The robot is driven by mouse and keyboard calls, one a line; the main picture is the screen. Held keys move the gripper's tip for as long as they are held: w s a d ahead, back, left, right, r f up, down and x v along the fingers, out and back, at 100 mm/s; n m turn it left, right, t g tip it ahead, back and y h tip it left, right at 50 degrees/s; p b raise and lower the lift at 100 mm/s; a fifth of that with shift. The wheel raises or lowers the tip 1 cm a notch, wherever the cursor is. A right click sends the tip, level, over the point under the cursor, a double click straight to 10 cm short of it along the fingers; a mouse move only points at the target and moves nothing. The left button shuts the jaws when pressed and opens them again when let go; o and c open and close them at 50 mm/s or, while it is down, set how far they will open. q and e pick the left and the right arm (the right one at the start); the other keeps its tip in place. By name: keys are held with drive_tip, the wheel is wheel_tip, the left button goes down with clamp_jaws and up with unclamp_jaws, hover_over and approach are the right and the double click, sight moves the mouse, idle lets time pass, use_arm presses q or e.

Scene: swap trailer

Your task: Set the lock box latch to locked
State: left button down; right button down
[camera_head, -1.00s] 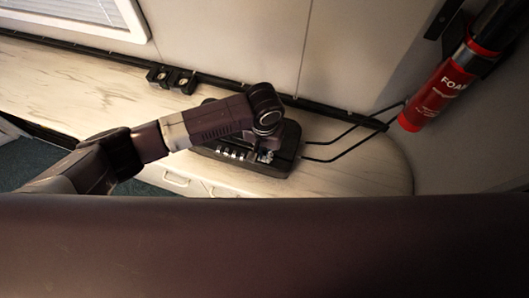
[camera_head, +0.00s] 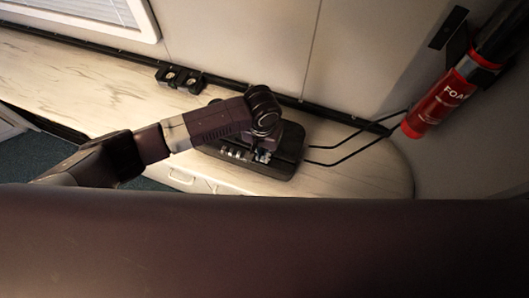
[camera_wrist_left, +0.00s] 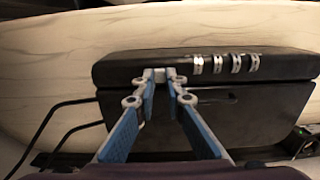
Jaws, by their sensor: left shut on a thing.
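The black lock box (camera_head: 282,165) lies on the pale counter, and it also shows in the left wrist view (camera_wrist_left: 250,68). Its front edge carries a row of silver number dials (camera_wrist_left: 226,64). A small silver latch (camera_wrist_left: 160,73) sits left of the dials in the left wrist view. My left gripper (camera_wrist_left: 160,84) has its blue-padded fingertips on either side of this latch, closed on it. In the head view my left wrist hides part of the box, and the left gripper (camera_head: 263,155) is small. I cannot tell the latch's exact setting. My right gripper is not in view.
A red fire extinguisher (camera_head: 437,104) hangs on the wall at the right. Black bent rods (camera_head: 350,145) lie right of the box. A black socket block (camera_head: 181,79) stands at the back of the counter. The counter (camera_head: 90,80) at the left is clear.

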sight(262, 156)
use_arm(q)
drive_tip(key=c, duration=2)
unclamp_jaws()
drive_tip(key=shift+w+a, duration=0.1)
drive_tip(key=shift+w, duration=0.1)
drive_tip(key=shift+o, duration=0.2)
drive_tip(key=shift+r, duration=0.55)
wheel_tip(262, 156, up, 11)
